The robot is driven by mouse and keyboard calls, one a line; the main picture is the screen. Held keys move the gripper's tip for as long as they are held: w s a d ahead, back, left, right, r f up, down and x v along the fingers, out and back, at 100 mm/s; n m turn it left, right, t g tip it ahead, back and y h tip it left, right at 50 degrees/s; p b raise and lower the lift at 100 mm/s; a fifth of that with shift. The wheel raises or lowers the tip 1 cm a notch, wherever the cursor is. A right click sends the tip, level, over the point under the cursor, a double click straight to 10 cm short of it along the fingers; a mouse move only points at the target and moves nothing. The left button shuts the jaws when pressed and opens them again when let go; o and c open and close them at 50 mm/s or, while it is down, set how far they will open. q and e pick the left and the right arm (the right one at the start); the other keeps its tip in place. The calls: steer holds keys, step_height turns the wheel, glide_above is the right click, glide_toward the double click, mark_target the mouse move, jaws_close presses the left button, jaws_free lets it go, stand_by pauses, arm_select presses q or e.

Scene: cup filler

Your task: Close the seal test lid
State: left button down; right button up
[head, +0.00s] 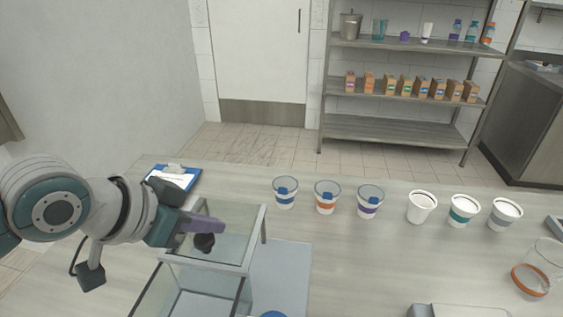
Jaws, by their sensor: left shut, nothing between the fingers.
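The seal test box is a clear, metal-framed case at the lower left of the head view. Its glass top panel, which looks like the lid (236,228), lies roughly level and carries a black knob (204,243). I cannot tell whether it sits fully down on the frame. My left gripper (216,226) comes in from the left, with its purple fingers shut and empty. The fingers are over the panel, right at the knob in the picture; contact is unclear. The box's near part is cut off by the lower edge. My right gripper is out of view.
A blue clipboard (176,178) lies behind the box. Several cups stand in a row, from a blue-banded one (285,193) to a grey-banded one (504,213). A clear, orange-rimmed container (535,272) is at the right. The table's middle (370,260) is free.

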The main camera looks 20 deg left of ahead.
arm_select(q)
steer(key=s+d+p, duration=0.3)
steer(key=s+p, duration=0.4)
steer(key=s, duration=0.5)
steer(key=shift+s+p, duration=0.3)
steer(key=shift+f, duration=0.1)
